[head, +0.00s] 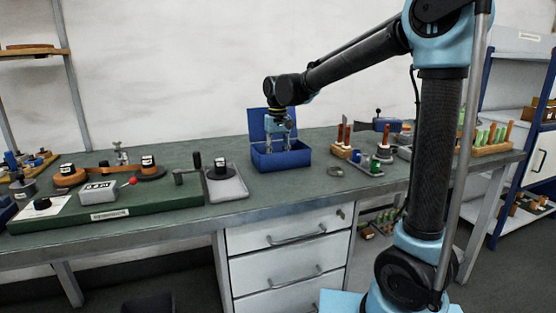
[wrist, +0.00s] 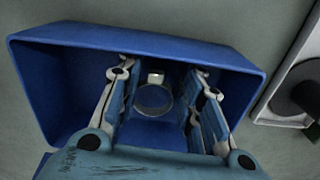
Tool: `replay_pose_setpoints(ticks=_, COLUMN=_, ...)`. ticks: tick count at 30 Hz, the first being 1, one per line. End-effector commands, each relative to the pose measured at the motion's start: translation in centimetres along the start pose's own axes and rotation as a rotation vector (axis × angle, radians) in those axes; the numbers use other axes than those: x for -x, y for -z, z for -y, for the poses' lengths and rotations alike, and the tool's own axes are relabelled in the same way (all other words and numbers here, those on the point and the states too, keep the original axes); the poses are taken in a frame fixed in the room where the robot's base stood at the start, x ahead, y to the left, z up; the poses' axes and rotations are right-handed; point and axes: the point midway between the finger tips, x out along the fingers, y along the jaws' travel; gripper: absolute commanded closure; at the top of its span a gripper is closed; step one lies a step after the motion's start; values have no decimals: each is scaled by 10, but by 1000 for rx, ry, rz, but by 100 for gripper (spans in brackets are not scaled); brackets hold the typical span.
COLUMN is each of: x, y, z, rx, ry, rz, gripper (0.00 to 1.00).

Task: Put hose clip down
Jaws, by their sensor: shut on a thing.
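The hose clip (wrist: 153,99) is a thin metal ring with a small bright housing on its top edge. In the wrist view it shows between the two fingers of my gripper (wrist: 162,84), which is shut on it. The clip is over or inside an open blue box (wrist: 60,100); I cannot tell whether it touches the box floor. In the head view my gripper (head: 278,147) points down into the blue box (head: 282,161), whose lid stands open at the back. The clip cannot be made out there.
A grey tray (head: 226,188) with a dark round part stands left of the box. A green board (head: 150,213) with a crank and a white block lies further left. A wooden holder and a blue tool (head: 380,125) stand right. The bench front before the box is clear.

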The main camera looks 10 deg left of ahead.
Motion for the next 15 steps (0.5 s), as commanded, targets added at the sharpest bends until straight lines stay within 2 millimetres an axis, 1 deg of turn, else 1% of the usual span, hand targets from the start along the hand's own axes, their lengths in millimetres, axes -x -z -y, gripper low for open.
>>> replay_pose_setpoints(ticks=1, x=-5, y=0, z=0, rx=0, ry=0, rz=0, gripper=83)
replay_pose_setpoints(ticks=3, x=-8, y=0, z=0, rx=0, ry=0, rz=0, gripper=83)
replay_pose_setpoints(ticks=12, x=-10, y=0, z=-1, rx=-1, ry=0, rz=0, gripper=83)
replay_pose_setpoints(ticks=13, x=-10, y=0, z=-1, rx=-1, ry=0, rz=0, gripper=62)
replay_pose_setpoints(ticks=14, x=-10, y=0, z=-1, rx=-2, ry=0, rz=0, gripper=55)
replay_pose_setpoints(ticks=15, x=-10, y=0, z=-1, rx=-2, ry=0, rz=0, gripper=46)
